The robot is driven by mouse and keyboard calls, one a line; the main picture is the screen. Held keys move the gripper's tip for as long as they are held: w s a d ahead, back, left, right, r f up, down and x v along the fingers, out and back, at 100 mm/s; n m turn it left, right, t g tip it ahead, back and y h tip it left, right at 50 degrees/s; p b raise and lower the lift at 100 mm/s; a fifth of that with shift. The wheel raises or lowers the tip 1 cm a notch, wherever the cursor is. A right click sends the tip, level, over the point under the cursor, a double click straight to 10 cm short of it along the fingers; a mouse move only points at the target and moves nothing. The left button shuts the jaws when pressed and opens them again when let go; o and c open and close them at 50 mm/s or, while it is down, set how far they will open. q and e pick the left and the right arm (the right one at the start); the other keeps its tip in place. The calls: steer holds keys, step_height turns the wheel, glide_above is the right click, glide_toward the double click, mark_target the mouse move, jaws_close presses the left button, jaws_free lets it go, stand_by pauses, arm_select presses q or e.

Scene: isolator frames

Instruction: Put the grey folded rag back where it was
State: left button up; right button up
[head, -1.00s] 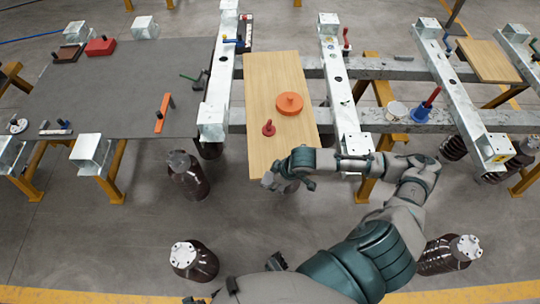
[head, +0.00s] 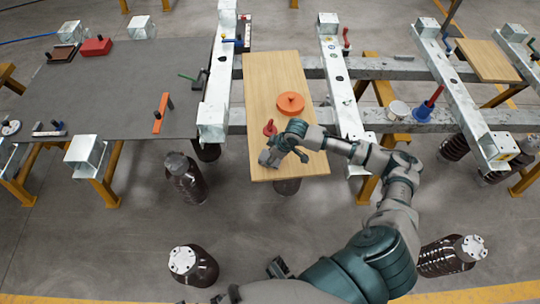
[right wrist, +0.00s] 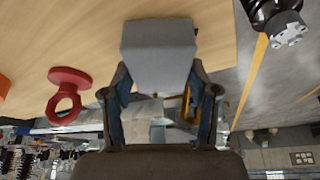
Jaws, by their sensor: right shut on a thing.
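The grey folded rag (right wrist: 158,55) is a pale grey block between the two fingers of my right gripper (right wrist: 160,88) in the right wrist view. My right gripper is shut on it. In the head view my right gripper (head: 278,153) is over the near end of the light wooden board (head: 268,95), and the rag (head: 267,158) shows small at its tip. I cannot tell whether the rag touches the board. My left gripper is not in view.
A red ring-handled piece (head: 270,128) stands on the board close beside my right gripper; it also shows in the right wrist view (right wrist: 68,95). An orange disc (head: 290,103) lies farther back. A grey mat (head: 130,85) holds tools at the left. Steel beams (head: 345,100) run right of the board.

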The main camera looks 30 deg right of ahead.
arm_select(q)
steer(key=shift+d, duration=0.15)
arm_select(e)
steer(key=shift+d, duration=0.15)
steer(key=o, duration=0.8)
steer(key=shift+d, duration=0.3)
steer(key=shift+c, duration=0.2)
steer(key=shift+o, duration=1.2)
steer(key=shift+d+f, duration=0.15)
steer(key=shift+d, duration=0.15)
steer(key=shift+d+f, duration=0.1)
steer(key=shift+d, duration=0.25)
steer(key=shift+a+r, duration=0.25)
steer(key=shift+a, duration=0.05)
steer(key=v, duration=0.2)
steer(key=a+p+v, duration=0.1)
steer(key=v, duration=0.1)
steer(key=shift+r, duration=0.3)
arm_select(q)
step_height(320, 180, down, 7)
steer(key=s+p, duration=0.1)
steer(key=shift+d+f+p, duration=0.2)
steer(key=shift+p, duration=0.2)
arm_select(e)
steer(key=v, duration=0.7)
steer(key=shift+s+d, duration=0.2)
steer(key=shift+d, duration=0.05)
